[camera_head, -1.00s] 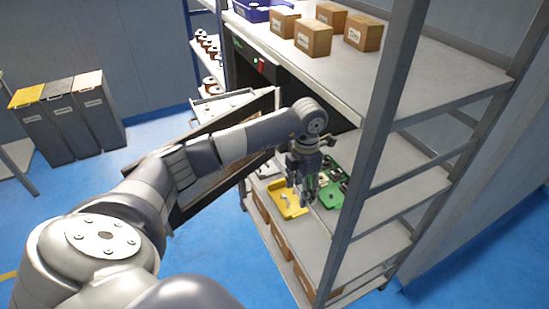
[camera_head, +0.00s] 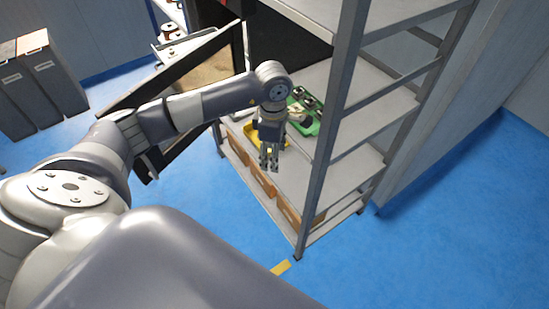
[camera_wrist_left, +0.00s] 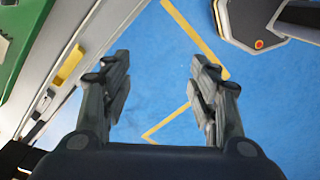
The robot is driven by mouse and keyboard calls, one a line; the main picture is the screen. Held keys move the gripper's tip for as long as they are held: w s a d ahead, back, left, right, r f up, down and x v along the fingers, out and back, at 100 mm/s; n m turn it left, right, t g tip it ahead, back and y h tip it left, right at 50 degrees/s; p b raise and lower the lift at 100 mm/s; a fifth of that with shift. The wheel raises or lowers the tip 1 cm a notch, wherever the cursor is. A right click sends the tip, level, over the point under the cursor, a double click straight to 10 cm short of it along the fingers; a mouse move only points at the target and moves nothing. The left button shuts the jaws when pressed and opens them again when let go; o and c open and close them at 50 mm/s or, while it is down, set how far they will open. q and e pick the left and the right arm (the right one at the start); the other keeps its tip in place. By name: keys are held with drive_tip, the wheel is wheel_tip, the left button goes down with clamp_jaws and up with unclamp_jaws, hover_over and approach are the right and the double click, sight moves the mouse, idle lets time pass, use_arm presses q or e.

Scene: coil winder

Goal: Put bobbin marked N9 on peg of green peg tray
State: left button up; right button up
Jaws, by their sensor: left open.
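The green peg tray (camera_head: 312,127) sits on the shelf behind my left gripper, with several dark items in it. A green surface also shows at the left edge of the left wrist view (camera_wrist_left: 22,40). My left gripper (camera_head: 270,168) points down in front of the tray, near the shelf's front edge. In the left wrist view its fingers (camera_wrist_left: 160,92) are apart, with only blue floor between them. I cannot read an N9 mark on any bobbin. A bobbin (camera_head: 167,32) shows at the upper left. My right gripper is not in view.
A yellow tray (camera_head: 251,137) is partly hidden behind my left gripper. A shelf post (camera_head: 338,110) rises right of the green tray. Cardboard boxes (camera_head: 262,182) fill the level below. An open dark-framed door (camera_head: 150,162) stands left of the shelf.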

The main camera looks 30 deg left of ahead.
use_arm(q)
drive_tip(key=s+d+f+m, duration=0.2)
drive_tip(key=s+m, duration=0.2)
drive_tip(key=m, duration=0.2)
drive_tip(key=s+d+f+m+b, duration=0.1)
drive_tip(key=s+d+m, duration=0.2)
drive_tip(key=m, duration=0.4)
drive_tip(key=shift+s+d+f, duration=0.35)
drive_tip(key=shift+s, duration=0.15)
